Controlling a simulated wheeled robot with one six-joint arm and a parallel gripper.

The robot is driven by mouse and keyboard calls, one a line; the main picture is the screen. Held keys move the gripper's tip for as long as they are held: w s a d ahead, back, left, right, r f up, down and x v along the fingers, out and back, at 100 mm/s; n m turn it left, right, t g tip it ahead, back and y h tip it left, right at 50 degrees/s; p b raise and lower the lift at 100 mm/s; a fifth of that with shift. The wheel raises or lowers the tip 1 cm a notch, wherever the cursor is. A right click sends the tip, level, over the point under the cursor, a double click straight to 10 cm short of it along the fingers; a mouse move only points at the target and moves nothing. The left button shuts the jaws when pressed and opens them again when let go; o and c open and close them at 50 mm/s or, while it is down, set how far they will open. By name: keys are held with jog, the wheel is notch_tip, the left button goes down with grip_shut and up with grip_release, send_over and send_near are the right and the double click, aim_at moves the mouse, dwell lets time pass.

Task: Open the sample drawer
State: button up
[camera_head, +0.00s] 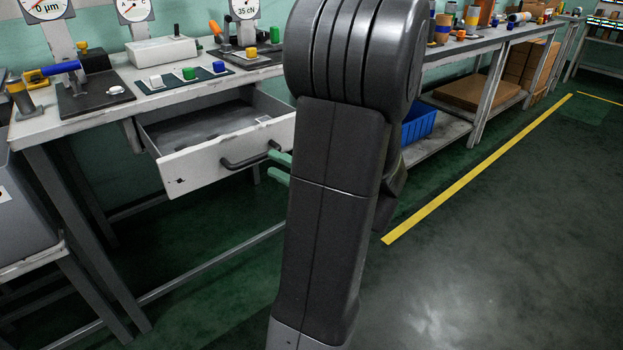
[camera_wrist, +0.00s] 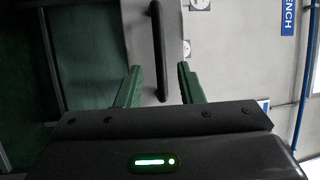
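The sample drawer (camera_head: 200,165) stands pulled out under the bench in the head view, with its interior showing and looking empty. Its dark bar handle (camera_head: 240,163) is on the pale front panel. My gripper (camera_head: 279,167) has green fingers at the right end of the handle, partly hidden by my arm. In the wrist view the handle (camera_wrist: 158,45) runs up and down, and its lower end lies between the two fingers of my gripper (camera_wrist: 160,88). The fingers are apart, with a visible gap on both sides of the handle.
The bench top (camera_head: 125,108) carries dial gauges, a dark mat with coloured blocks (camera_head: 188,74) and a white box (camera_head: 161,50). A grey bin (camera_head: 25,215) stands at the left. A blue crate (camera_head: 419,121) sits on a shelf. The floor at the right is clear.

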aim_at(260, 158)
jog(key=p+v, duration=0.1)
jog(key=v, duration=0.7)
jog(key=shift+s+d, duration=0.15)
jog(key=shift+d, duration=0.05)
jog(key=shift+a, duration=0.1)
jog(key=b+x, duration=0.2)
jog(key=x, duration=1.1)
jog(key=shift+w+a, duration=0.25)
jog(key=shift+a, duration=0.05)
jog(key=shift+f, duration=0.1)
